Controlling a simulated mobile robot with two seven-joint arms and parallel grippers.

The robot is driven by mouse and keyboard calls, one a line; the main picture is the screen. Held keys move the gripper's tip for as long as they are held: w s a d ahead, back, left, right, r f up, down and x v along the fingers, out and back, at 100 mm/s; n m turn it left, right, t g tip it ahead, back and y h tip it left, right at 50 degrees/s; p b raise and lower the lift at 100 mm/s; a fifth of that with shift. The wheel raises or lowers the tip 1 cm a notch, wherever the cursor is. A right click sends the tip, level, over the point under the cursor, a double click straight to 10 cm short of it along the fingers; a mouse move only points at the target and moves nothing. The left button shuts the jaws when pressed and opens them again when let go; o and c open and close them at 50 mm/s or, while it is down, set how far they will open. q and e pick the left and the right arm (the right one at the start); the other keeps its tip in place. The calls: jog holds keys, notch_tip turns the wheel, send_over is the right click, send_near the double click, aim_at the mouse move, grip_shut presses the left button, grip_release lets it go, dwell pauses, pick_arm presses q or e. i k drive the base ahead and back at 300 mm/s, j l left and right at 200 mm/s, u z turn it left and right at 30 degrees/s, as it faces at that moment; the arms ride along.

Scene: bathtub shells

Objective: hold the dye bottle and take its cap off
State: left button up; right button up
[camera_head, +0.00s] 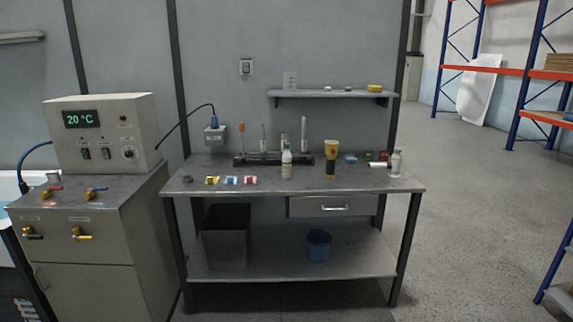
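Several upright containers stand on the grey workbench (215,172), and I cannot tell for certain which is the dye bottle. A small white bottle (286,164) with a narrow top and a greenish mark stands near the middle. A yellow and dark container (331,160) stands to its right. Another whitish bottle (396,164) stands near the bench's right end, with a white piece beside it on its left. The caps are too small to make out. Neither of my grippers is in view, and nothing touches the bottles.
Small coloured pieces (231,180) lie at the bench's front left. A dark rack (262,159) with upright tools stands behind. A wall shelf (330,95) hangs above. A control cabinet (105,135) stands left. Below are a dark bin (226,240) and a blue bucket (319,245). Floor is clear at right.

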aim_at(286, 156)
jog(key=i+l+u, duration=0.2)
jog(key=i+l, duration=0.25)
jog(key=i, duration=0.4)
jog(key=i+l+u, duration=0.2)
jog(key=i+l, duration=0.35)
jog(key=i, duration=0.2)
jog(key=i+l+u, duration=0.2)
jog(key=i+l, duration=0.45)
jog(key=i, duration=0.1)
